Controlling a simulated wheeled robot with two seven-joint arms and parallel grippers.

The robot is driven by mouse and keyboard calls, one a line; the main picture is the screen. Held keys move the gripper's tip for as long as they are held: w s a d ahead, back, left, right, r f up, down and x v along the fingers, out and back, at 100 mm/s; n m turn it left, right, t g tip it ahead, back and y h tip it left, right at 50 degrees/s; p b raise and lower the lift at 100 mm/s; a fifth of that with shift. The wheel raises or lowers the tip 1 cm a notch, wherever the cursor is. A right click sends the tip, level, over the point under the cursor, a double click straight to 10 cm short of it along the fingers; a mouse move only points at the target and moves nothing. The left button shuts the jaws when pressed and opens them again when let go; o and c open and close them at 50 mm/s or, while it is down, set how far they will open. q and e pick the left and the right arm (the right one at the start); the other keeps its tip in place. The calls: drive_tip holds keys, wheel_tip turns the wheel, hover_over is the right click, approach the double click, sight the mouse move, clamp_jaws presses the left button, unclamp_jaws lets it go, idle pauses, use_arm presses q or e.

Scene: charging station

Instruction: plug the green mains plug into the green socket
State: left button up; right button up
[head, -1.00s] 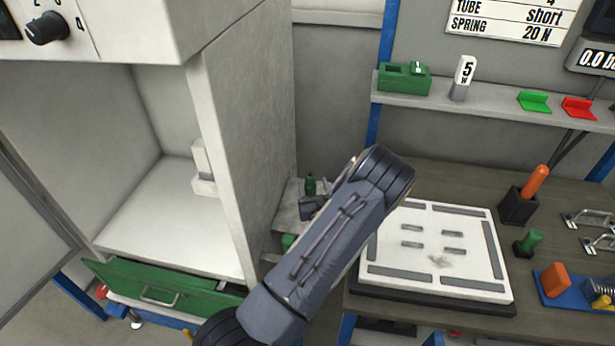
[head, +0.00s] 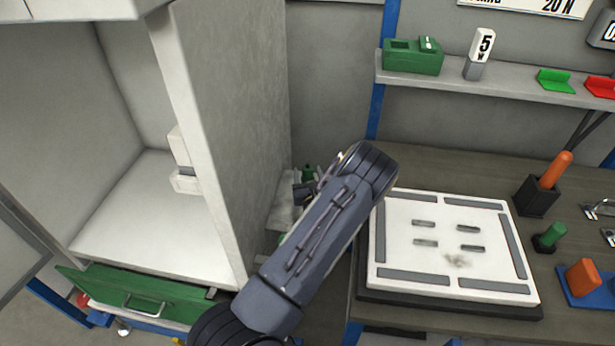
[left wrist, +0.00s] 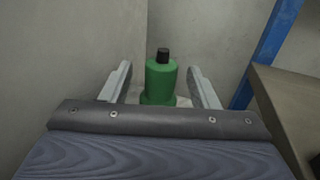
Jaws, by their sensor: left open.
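A green plug-like body (left wrist: 160,84) with a black top stands upright in the left wrist view, on a pale surface close to the grey walls. I take it for the green mains plug. My left gripper (left wrist: 161,92) is open, with one finger on each side of the green body and a gap to each. In the head view my left arm largely hides this spot; a small green piece (head: 308,173) shows beside my gripper (head: 305,188). I cannot make out a green socket for certain. My right gripper is not in view.
A tall grey cabinet (head: 235,130) stands left of my arm, with a green drawer (head: 150,300) below. The workbench at right holds a white slotted board (head: 400,262), a green-handled piece (head: 549,236) and an orange-handled one (head: 556,170). A shelf above carries a green box (head: 412,57).

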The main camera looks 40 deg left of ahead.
sight(307, 165)
use_arm(q)
drive_tip(key=x, duration=0.4)
drive_tip(key=shift+r+p, duration=0.1)
drive_tip(key=shift+p, duration=0.25)
drive_tip(key=c, duration=1.1)
